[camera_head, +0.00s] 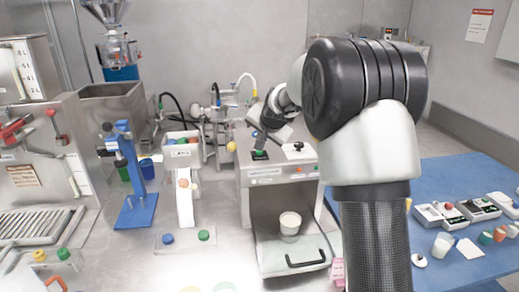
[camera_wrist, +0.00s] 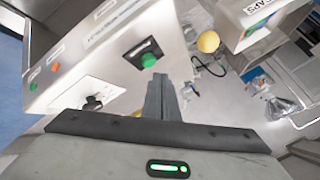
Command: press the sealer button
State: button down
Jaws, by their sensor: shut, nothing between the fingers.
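The sealer (camera_head: 277,177) is a pale box-shaped machine in the middle of the head view, with a cup (camera_head: 290,223) in its open lower bay. A green button (camera_head: 259,154) on a dark square plate sits on its top; it also shows in the wrist view (camera_wrist: 149,60). My gripper (camera_head: 261,143) reaches down over the top, close to the button. In the wrist view, my shut fingers (camera_wrist: 158,78) are empty and end just beside the button's lower edge. I cannot tell whether they touch it.
A black knob (camera_wrist: 92,102) on a white plate sits beside the button. A bin labelled as caps (camera_head: 183,152) and a blue stand (camera_head: 136,175) stand left of the sealer. A blue table (camera_head: 450,175) with small devices and cups is at the right.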

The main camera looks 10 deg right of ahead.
notch_tip(320, 180, up, 6)
jog(key=p, duration=0.4)
dwell(0.4)
